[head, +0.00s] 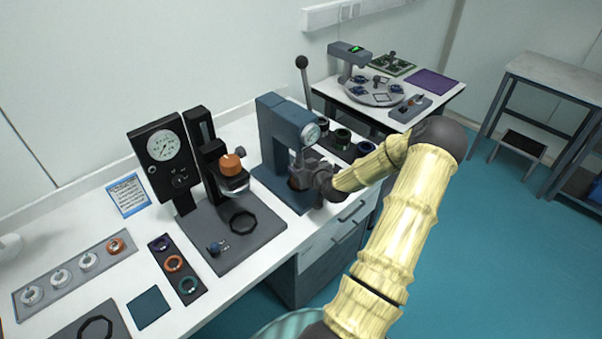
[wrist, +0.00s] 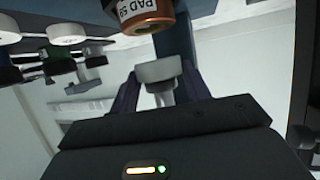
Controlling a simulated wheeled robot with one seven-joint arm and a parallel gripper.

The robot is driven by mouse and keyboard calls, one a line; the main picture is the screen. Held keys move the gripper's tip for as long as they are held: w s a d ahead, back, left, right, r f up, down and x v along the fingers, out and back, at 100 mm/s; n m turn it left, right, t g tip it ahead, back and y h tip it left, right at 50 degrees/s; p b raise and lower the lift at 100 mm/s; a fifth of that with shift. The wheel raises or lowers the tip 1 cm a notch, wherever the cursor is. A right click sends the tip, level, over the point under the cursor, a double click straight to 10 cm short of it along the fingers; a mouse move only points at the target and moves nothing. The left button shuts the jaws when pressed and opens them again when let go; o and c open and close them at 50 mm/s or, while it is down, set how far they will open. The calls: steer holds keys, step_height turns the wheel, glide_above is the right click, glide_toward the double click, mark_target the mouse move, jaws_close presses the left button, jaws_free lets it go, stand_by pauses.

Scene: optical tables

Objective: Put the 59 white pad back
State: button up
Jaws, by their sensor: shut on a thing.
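My gripper (wrist: 160,90) is shut on a pale grey-white pad (wrist: 158,70) with a round head and a narrower stem between the dark purple fingers. In the wrist view a copper-coloured cylinder (wrist: 148,22) with a white label reading "PAD 59" is close above the held pad, apart from it in the picture. No number shows on the held pad. In the head view my gripper (head: 312,180) is at the front of the blue press (head: 275,135), and the pad in it cannot be made out there.
A dark rack (head: 345,145) with several rings stands right of the press, and a lever with a black knob (head: 302,62) rises behind. Left are a black gauge stand (head: 160,150), a grey tray (head: 75,275) of rings and a dark ring strip (head: 177,268).

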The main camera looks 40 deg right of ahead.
steer(key=shift+w+f+p, duration=0.15)
steer(key=shift+f+p, duration=0.1)
steer(key=shift+f, duration=0.55)
steer(key=shift+w+f+p, duration=0.1)
steer(key=shift+f+p, duration=0.1)
steer(key=shift+f, duration=0.55)
steer(key=shift+f, duration=0.15)
steer(key=o, duration=1.1)
steer(key=shift+c, duration=0.2)
steer(key=s, duration=0.1)
steer(key=s+b, duration=0.1)
steer(key=s, duration=0.1)
steer(key=s+b, duration=0.1)
steer(key=shift+s+a+r, duration=0.2)
steer(key=shift+s+r, duration=0.2)
steer(key=b+v, duration=0.2)
steer(key=v, duration=1)
steer(key=shift+s+r, duration=0.25)
